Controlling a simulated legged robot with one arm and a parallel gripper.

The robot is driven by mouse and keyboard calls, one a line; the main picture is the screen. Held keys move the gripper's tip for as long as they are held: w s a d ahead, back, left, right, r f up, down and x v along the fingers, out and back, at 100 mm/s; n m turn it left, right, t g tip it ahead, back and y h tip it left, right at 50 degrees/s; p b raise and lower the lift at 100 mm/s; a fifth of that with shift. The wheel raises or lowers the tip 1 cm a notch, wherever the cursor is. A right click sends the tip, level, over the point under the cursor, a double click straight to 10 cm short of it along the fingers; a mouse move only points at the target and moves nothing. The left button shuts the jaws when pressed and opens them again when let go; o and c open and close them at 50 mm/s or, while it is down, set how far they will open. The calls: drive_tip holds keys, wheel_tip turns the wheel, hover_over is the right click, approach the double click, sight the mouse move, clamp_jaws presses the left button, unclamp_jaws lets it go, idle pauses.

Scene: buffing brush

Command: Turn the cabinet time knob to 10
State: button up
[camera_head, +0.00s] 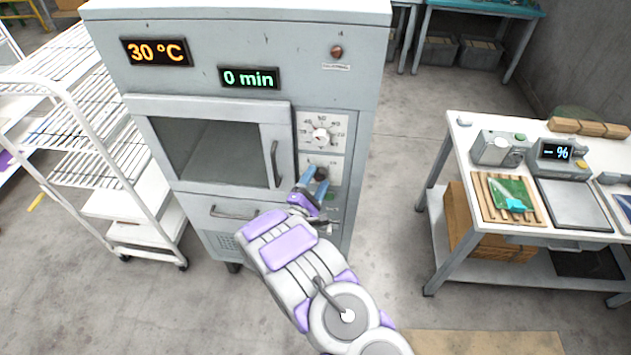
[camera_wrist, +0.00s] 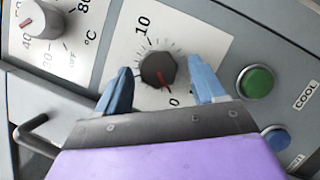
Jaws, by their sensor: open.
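The grey cabinet (camera_head: 220,120) stands in front of me. Its green display (camera_head: 249,78) reads 0 min. The dark time knob (camera_wrist: 158,70) is on a white dial plate, and its red pointer points near 0. The 10 mark (camera_wrist: 144,27) is printed above the knob. The time knob also shows in the head view (camera_head: 320,174), partly behind the fingers. My gripper (camera_wrist: 160,88) is open, with one blue finger on each side of the knob. I see gaps between the fingers and the knob. I cannot tell if the tips reach past its face.
The temperature knob (camera_wrist: 40,19) is up and left of the time knob, and the orange display (camera_head: 156,52) reads 30 °C. A green button (camera_wrist: 256,81) and a blue button (camera_wrist: 277,138) sit to the right. A wire rack (camera_head: 95,140) stands left; a worktable (camera_head: 462,150) stands right.

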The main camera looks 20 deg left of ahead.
drive_tip(key=shift+c, duration=0.4)
drive_tip(key=c, duration=1)
